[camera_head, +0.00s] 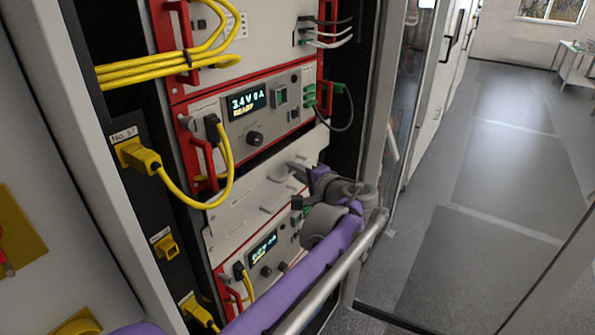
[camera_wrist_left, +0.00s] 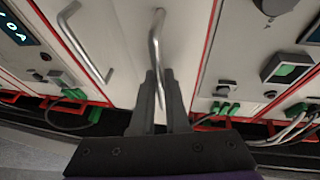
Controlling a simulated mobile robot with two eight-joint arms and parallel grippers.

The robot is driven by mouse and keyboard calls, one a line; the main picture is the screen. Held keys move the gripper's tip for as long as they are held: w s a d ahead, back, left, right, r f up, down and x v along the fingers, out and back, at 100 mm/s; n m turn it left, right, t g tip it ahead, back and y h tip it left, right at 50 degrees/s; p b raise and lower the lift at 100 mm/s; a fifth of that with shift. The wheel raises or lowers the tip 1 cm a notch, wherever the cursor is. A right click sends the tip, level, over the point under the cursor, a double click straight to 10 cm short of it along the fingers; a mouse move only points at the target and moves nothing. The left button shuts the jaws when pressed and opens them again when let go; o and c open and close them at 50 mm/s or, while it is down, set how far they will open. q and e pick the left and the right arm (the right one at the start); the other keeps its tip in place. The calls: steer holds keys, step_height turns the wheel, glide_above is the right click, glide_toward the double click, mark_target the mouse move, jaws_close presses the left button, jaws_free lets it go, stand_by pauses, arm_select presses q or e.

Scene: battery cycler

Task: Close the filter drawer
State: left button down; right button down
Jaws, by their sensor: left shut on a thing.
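The filter drawer (camera_head: 245,197) is a plain light-grey front panel between two cycler units in the rack. It appears to stand a little out of the rack, with a dark gap above it; how far is hard to tell. In the left wrist view the panel (camera_wrist_left: 125,75) bears two bent metal bar handles, one at the left (camera_wrist_left: 85,48) and one in the middle (camera_wrist_left: 154,45). My left gripper (camera_head: 302,170) is at the right part of the panel. In the wrist view its fingers (camera_wrist_left: 160,85) are shut on the middle handle. My right gripper is not in view.
A cycler with a lit display (camera_head: 246,101) sits above the drawer and another (camera_head: 262,248) below. Yellow cables (camera_head: 222,175) loop at the left. A metal rail (camera_head: 335,270) runs beside my left arm. The floor at the right (camera_head: 500,190) is clear.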

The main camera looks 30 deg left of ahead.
mark_target(283, 165)
arm_select(q)
steer(key=a, duration=0.4)
steer(key=shift+w+r, duration=0.1)
steer(key=shift+w, duration=0.05)
steer(key=shift+d, duration=0.1)
steer(key=c, duration=1.2)
jaws_free()
steer(key=v, duration=1.1)
